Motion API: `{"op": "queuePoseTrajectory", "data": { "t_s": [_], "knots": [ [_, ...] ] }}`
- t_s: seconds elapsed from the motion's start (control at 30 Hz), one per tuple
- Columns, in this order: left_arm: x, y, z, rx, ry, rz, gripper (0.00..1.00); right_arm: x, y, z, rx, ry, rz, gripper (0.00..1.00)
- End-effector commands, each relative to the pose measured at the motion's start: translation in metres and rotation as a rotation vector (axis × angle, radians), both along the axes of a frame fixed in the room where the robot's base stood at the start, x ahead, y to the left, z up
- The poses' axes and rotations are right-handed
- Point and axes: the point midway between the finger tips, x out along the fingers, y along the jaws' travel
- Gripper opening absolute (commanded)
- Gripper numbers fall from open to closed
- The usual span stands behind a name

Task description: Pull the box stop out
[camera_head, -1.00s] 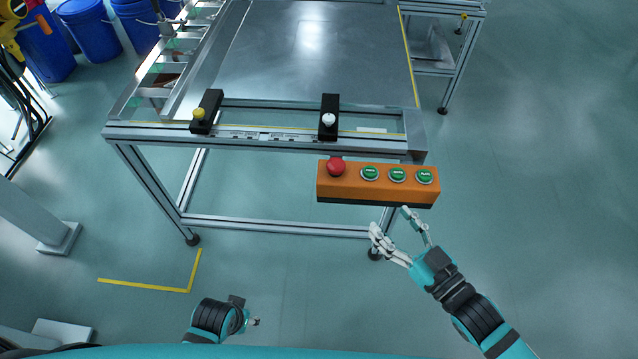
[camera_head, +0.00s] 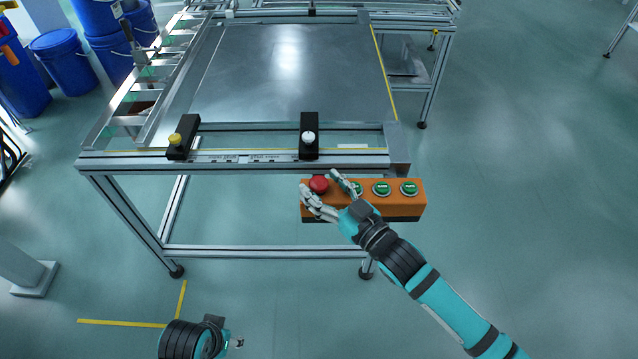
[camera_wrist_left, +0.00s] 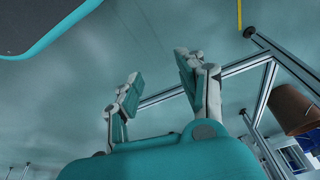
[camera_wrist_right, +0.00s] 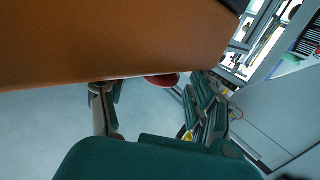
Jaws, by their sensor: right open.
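The orange control box (camera_head: 363,208) is mounted at the near right corner of the table frame. Its red stop button (camera_head: 319,184) is at the left end of its top; green buttons (camera_head: 382,189) sit to the right. My right gripper (camera_head: 320,182) is open, its fingers on either side of the red button. I cannot tell whether they touch it. The right wrist view shows the button (camera_wrist_right: 163,80) between the fingers, partly hidden by the box (camera_wrist_right: 110,40). My left gripper (camera_wrist_left: 158,68) is open and empty, low and away from the box.
A metal table (camera_head: 285,75) stands behind the box. Its front rail carries two black clamps, one with a yellow knob (camera_head: 175,138) and one with a white knob (camera_head: 309,138). Blue barrels (camera_head: 62,60) stand at the back left. The floor to the right is free.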

Motion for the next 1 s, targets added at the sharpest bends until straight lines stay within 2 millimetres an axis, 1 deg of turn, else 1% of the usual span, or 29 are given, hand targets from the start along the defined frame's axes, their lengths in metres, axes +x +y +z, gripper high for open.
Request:
{"op": "queuePoseTrajectory", "data": {
  "t_s": [0.03, 0.13, 0.47, 0.57, 0.9, 0.97, 1.0],
  "knots": [
    [-0.0002, 0.0002, 0.0022, 0.001, -0.002, 0.000, 0.40, 0.0048, 0.0038, -0.0001, 0.001, -0.001, 0.000, 0.62],
    [-0.0004, 0.0003, 0.0062, 0.000, -0.003, 0.001, 0.40, 0.0101, 0.0081, -0.0005, -0.001, 0.001, 0.000, 0.62],
    [-0.0005, 0.0003, 0.0090, 0.000, -0.004, 0.001, 0.40, 0.0125, 0.0104, 0.0000, -0.001, 0.001, 0.000, 0.62],
    [-0.0005, 0.0002, 0.0090, 0.000, -0.004, 0.001, 0.40, 0.0124, 0.0103, 0.0000, -0.001, 0.001, 0.000, 0.51],
    [-0.0003, 0.0003, 0.0091, 0.000, -0.005, 0.001, 0.40, 0.0122, 0.0102, -0.0001, -0.001, 0.001, 0.001, 0.06],
    [-0.0002, 0.0002, 0.0091, 0.000, -0.005, 0.001, 0.40, 0.0122, 0.0102, -0.0001, -0.001, 0.001, 0.001, 0.00],
    [-0.0002, 0.0002, 0.0091, 0.000, -0.005, 0.001, 0.40, 0.0122, 0.0102, -0.0001, -0.001, 0.001, 0.001, 0.00]
  ]
}}
